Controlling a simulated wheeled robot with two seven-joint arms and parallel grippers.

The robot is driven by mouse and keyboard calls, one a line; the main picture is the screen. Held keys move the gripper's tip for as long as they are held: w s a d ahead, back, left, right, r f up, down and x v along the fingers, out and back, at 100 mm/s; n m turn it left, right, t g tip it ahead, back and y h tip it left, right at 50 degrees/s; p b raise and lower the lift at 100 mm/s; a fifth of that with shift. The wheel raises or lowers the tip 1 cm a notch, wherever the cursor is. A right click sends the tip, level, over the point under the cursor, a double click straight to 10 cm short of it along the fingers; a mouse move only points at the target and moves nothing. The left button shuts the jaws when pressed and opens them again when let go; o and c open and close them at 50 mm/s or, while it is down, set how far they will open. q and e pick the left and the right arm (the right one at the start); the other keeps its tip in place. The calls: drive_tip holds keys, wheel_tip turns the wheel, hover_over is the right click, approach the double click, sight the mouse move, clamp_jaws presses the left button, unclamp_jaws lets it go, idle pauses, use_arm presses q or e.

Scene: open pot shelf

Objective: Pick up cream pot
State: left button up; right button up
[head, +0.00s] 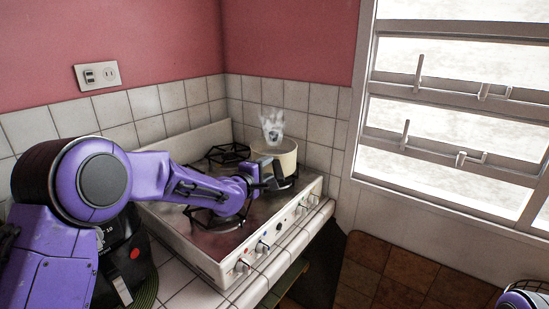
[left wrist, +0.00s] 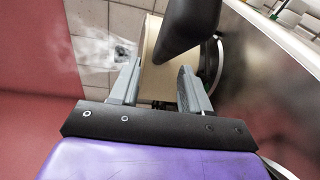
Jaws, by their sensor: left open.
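The cream pot (head: 287,160) stands upright on the far right burner of the stove, with white steam above it. My left gripper (head: 268,182) is open at the pot's near left side in the head view. In the left wrist view, the pot's cream wall (left wrist: 152,76) shows between the two spread fingers of the left gripper (left wrist: 158,72). A thick black handle (left wrist: 184,32) passes in front of the pot there and hides part of it. I cannot tell whether a finger touches the pot. My right gripper is not in view.
The white stove (head: 214,262) has black burner grates (head: 228,153) and a row of knobs along its front. Tiled walls stand close behind and beside the pot. A black appliance (head: 124,258) stands at the left.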

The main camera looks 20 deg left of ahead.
use_arm(q)
drive_tip(key=x, duration=0.3)
drive_tip(key=shift+r+p, duration=0.1)
drive_tip(key=shift+p, duration=0.2)
drive_tip(key=shift+s, duration=0.1)
clamp_jaws()
idle(0.9)
drive_tip(key=shift+r, duration=0.2)
